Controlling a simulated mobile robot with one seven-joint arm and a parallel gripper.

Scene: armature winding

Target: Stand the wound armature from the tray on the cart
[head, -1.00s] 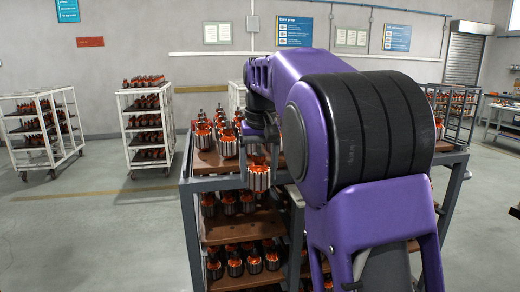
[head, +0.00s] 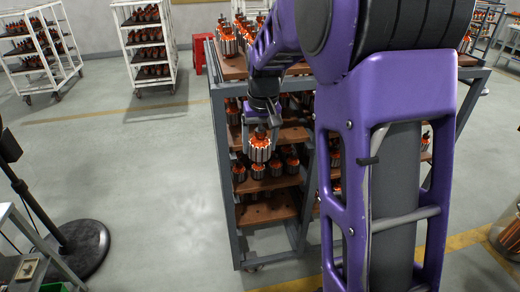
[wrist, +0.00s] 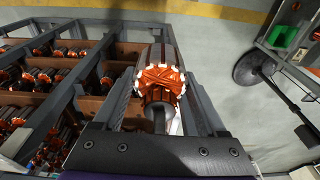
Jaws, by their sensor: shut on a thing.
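My gripper (head: 262,122) is shut on the wound armature (head: 260,148), a ribbed steel cylinder with orange copper windings. The armature hangs roughly upright, in front of the cart's shelves in the head view. In the wrist view the armature (wrist: 160,78) sits between the two grey fingers of my gripper (wrist: 162,112). The cart (head: 268,211) is a dark grey frame with brown wooden shelves, several holding similar armatures. Its lower shelf has bare board at the front. In the wrist view the cart (wrist: 98,52) lies to the left of the held armature. I cannot make out a tray with certainty.
White racks of armatures (head: 145,48) stand at the back left, beside a red stool (head: 198,56). A black round-based stand (head: 82,250) and a grey bench (head: 30,240) are at the lower left. Open floor lies between them and the cart.

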